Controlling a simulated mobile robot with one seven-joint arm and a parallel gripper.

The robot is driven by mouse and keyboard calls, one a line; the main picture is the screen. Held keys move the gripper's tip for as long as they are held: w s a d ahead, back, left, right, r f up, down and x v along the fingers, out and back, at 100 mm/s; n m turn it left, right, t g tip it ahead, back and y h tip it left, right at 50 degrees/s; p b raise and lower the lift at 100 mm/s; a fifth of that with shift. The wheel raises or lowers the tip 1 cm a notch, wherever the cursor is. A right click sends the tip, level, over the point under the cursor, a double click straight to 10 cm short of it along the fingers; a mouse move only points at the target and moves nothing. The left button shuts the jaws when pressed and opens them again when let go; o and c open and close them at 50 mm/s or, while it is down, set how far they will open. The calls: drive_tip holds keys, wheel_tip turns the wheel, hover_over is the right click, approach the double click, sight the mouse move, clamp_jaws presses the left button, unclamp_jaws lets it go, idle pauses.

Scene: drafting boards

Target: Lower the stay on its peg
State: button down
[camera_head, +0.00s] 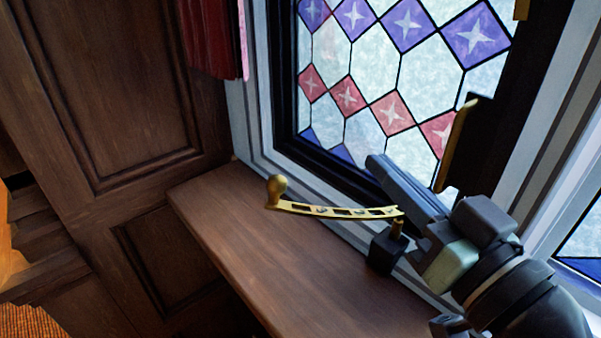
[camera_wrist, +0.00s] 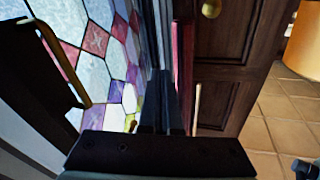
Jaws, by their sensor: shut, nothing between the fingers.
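The brass stay (camera_head: 330,211), a slightly curved bar with a row of holes and a round knob at its left end, shows above the wooden sill. Its right end meets the outline of my gripper, and anything beyond is hidden. The peg (camera_head: 397,228) is a short brass pin on a black block (camera_head: 386,253), just below the stay's right end in the picture. I cannot tell whether they touch. My gripper (camera_head: 376,164) is shut and empty, its fingers pointing up and left in front of the window. The shut fingers also show in the wrist view (camera_wrist: 173,105).
The leaded window (camera_head: 395,75) stands behind my gripper, with a brass strip (camera_head: 456,140) on its dark frame. The wooden sill (camera_head: 235,235) is clear at left. A red curtain (camera_head: 208,40) hangs beside dark panelling (camera_head: 110,80). The wrist view shows a tiled floor (camera_wrist: 270,115).

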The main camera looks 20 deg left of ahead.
drive_tip(key=shift+s+d+f+n+g+y, duration=0.1)
drive_tip(key=shift+s+f+n+g+y, duration=0.25)
drive_tip(key=shift+s+g+y, duration=0.35)
drive_tip(key=shift+s+d+f+n+g+y, duration=0.1)
drive_tip(key=shift+s+n+g+y, duration=0.4)
drive_tip(key=shift+s, duration=0.4)
drive_tip(key=shift+s+d+f+n+g+y, duration=0.1)
drive_tip(key=shift+s+f+n+g+y, duration=0.2)
drive_tip(key=shift+s+g+y, duration=0.35)
drive_tip(key=shift+s+a+r, duration=0.1)
drive_tip(key=shift+a, duration=0.05)
drive_tip(key=w+a+f+p, duration=0.2)
drive_tip(key=w+a+p, duration=0.2)
drive_tip(key=a+p, duration=0.4)
drive_tip(key=shift+w+a+f, duration=0.25)
drive_tip(key=shift+w+a, duration=0.05)
drive_tip(key=shift+a, duration=0.85)
